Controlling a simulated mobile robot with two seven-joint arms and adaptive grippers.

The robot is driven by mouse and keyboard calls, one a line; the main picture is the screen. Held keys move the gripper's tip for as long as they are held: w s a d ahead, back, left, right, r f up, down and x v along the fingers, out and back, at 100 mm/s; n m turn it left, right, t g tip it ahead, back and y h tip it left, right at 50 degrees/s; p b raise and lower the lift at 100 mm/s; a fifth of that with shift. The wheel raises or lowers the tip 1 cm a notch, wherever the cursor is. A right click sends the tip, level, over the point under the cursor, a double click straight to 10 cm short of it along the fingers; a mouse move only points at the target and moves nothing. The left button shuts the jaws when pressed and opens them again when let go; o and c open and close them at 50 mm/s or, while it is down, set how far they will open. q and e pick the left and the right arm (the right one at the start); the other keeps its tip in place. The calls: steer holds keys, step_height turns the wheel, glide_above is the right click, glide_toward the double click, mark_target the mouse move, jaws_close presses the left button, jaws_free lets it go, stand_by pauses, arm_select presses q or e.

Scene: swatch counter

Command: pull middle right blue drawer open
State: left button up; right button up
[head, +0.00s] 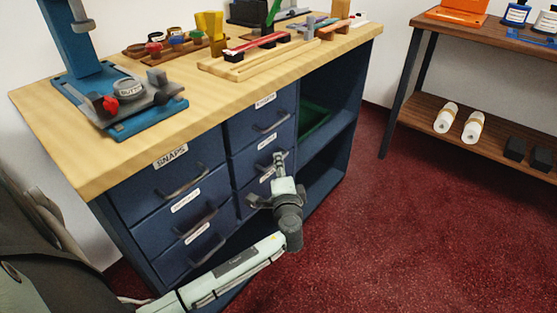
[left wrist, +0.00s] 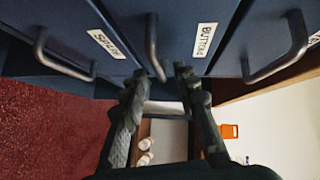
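The middle right blue drawer (head: 245,165) is in the right column of the blue cabinet, and its front looks flush with its neighbours. My left gripper (head: 279,158) is at this drawer's front and partly hides it and the drawer below. In the left wrist view my left gripper (left wrist: 161,72) has its two dark fingers apart. The drawer's bar handle (left wrist: 152,42) reaches down into the gap between the fingertips. I cannot tell whether either finger touches it. My right gripper is not in view.
The top right drawer's handle (head: 272,126) is just above the gripper. The left column of drawers (head: 165,190) is beside it, and a green bin (head: 314,119) is in the open shelf to the right. Red floor (head: 390,240) in front is clear.

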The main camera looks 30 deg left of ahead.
arm_select(q)
steer(key=shift+x, duration=1.7)
steer(key=shift+c, duration=0.4)
jaws_close()
